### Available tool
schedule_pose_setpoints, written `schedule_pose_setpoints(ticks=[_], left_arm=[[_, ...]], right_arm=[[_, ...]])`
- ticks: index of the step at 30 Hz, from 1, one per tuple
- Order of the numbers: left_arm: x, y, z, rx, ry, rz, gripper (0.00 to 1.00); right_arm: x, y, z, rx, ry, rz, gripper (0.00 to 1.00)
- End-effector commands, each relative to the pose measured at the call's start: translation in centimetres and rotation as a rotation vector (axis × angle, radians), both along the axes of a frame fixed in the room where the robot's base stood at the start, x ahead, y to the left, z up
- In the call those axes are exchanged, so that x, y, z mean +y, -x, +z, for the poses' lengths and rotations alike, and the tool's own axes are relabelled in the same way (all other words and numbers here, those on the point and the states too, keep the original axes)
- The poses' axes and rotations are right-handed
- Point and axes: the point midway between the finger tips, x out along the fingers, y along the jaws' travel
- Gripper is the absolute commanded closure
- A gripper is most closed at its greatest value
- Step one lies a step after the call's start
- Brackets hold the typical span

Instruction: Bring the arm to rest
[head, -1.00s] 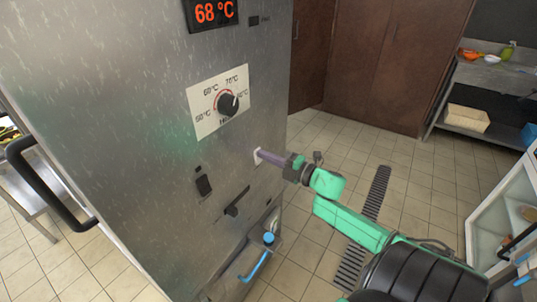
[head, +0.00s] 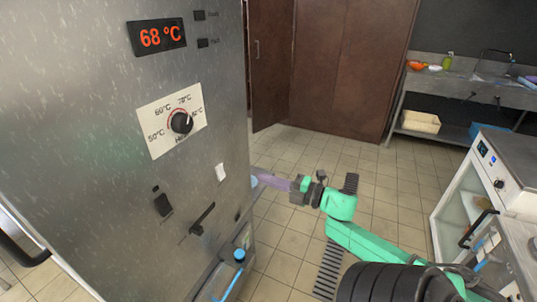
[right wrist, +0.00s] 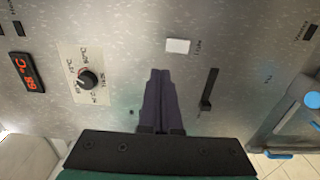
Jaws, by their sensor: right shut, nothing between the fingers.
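My right gripper (head: 270,182) is shut and empty, with its purple fingers closed together. In the head view it is just right of the steel cabinet (head: 90,110), apart from the floor and pointing left. In the right wrist view the closed fingers (right wrist: 160,95) lie below a small white switch plate (right wrist: 178,46) on the cabinet front. That plate also shows uncovered in the head view (head: 220,172). My green right arm (head: 370,250) reaches in from the lower right. My left gripper is not in view.
The cabinet carries a 68 °C display (head: 157,37), a black dial (head: 181,122) and a black lever (head: 203,218). A blue-topped tap (head: 239,255) is low at its edge. A white glass-door unit (head: 470,190) stands right. Tiled floor (head: 290,150) lies between.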

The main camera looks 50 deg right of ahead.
Motion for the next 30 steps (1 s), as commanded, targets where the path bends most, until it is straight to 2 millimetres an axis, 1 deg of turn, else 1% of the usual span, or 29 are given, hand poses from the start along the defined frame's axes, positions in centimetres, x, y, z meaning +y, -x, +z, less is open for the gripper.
schedule_pose_setpoints(ticks=[7,17,19,20,22,23,24,26,27,29,30], left_arm=[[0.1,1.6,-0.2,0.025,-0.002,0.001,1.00],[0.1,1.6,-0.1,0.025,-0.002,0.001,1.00],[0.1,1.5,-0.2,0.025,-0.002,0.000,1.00],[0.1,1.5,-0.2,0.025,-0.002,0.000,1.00],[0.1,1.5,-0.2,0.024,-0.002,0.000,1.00],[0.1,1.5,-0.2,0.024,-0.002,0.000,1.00],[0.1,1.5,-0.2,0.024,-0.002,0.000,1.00],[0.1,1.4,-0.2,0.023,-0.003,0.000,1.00],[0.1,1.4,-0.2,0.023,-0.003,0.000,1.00],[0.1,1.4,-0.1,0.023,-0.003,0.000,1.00],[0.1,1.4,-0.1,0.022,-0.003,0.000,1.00]], right_arm=[[-0.1,0.2,0.1,0.000,0.001,0.000,1.00],[-0.1,0.2,0.1,0.000,0.001,0.000,1.00],[-0.4,0.2,-0.4,0.008,-0.010,-0.013,1.00],[-0.8,0.2,-1.0,0.021,-0.023,-0.027,1.00],[-2.5,0.6,-3.7,0.073,-0.081,-0.098,1.00],[-3.4,0.8,-5.5,0.107,-0.120,-0.139,1.00],[-4.7,1.4,-8.4,0.162,-0.180,-0.205,1.00],[-6.4,2.7,-13.5,0.256,-0.282,-0.314,1.00],[-7.2,3.8,-17.2,0.323,-0.353,-0.387,1.00],[-7.5,5.7,-22.6,0.426,-0.453,-0.489,1.00],[-7.3,7.2,-26.1,0.495,-0.517,-0.553,1.00]])
